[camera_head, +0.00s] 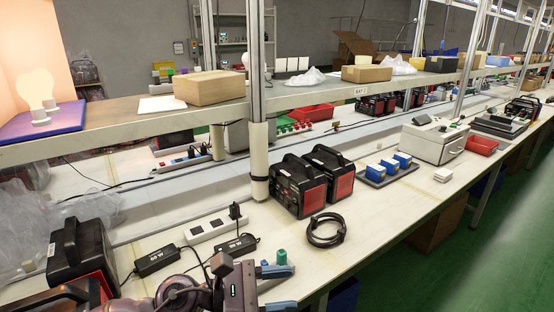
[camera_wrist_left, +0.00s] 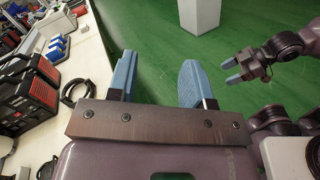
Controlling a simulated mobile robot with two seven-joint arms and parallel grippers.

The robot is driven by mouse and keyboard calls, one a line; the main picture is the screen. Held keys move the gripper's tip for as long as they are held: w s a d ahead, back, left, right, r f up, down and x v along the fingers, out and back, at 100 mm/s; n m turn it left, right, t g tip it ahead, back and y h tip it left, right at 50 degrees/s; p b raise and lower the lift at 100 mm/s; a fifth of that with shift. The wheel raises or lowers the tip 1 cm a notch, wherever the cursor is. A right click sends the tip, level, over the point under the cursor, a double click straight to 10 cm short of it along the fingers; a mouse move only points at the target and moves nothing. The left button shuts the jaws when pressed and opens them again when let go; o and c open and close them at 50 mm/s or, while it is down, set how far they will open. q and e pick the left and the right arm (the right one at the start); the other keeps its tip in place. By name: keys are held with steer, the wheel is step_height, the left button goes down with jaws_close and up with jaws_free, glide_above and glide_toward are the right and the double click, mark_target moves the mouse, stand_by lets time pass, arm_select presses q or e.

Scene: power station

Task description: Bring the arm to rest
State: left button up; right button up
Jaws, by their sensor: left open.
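My left gripper (camera_head: 282,288) is at the bottom of the head view, at the front edge of the workbench (camera_head: 370,205). Its two blue fingers stand apart with nothing between them. In the left wrist view my left gripper (camera_wrist_left: 157,82) is open and empty over the green floor (camera_wrist_left: 150,40), to the right of the bench. My right gripper (camera_wrist_left: 232,71) shows only in the left wrist view, at the upper right. Its blue fingers are apart and empty, over the floor.
Near my left gripper on the bench are a power strip (camera_head: 212,225), black adapters (camera_head: 157,260) and a coiled black cable (camera_head: 326,230). Black-and-red power stations (camera_head: 300,186) stand behind. A shelf (camera_head: 120,115) runs above. Open floor (camera_head: 450,260) lies right of the bench.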

arm_select(q)
steer(key=w+a+r+n+t+y, duration=0.15)
steer(key=a+n+t, duration=0.25)
steer(key=n+t, duration=0.5)
steer(key=w+a+n+t+y, duration=0.15)
steer(key=a+n+t, duration=0.3)
steer(key=n, duration=0.75)
steer(key=s+a+f+n+t+y, duration=0.1)
steer(key=a+f+n+y, duration=0.3)
steer(key=a+n+y, duration=0.4)
steer(key=s+a+f+n+y, duration=0.1)
steer(key=a+f+n+y, duration=0.4)
steer(key=n, duration=0.6)
steer(key=s+a+f+n+g+y, duration=0.2)
steer(key=s+a+f+n+g, duration=0.15)
steer(key=s+n, duration=0.2)
steer(key=s+a+f+n+g+y, duration=0.2)
steer(key=s+f+n+g, duration=0.25)
steer(key=s, duration=0.25)
steer(key=s+a+f+n+g+h, duration=0.1)
steer(key=s+f+n+g, duration=0.2)
steer(key=s, duration=0.4)
steer(key=s+f+n+g, duration=0.1)
steer(key=s+n+g, duration=0.3)
steer(key=s, duration=0.3)
steer(key=w+f+t, duration=0.7)
steer(key=w+t, duration=0.2)
steer(key=shift+w+f+m+h+p, duration=0.2)
steer(key=shift+f+m+h+p, duration=0.1)
steer(key=shift+f+m+h, duration=0.1)
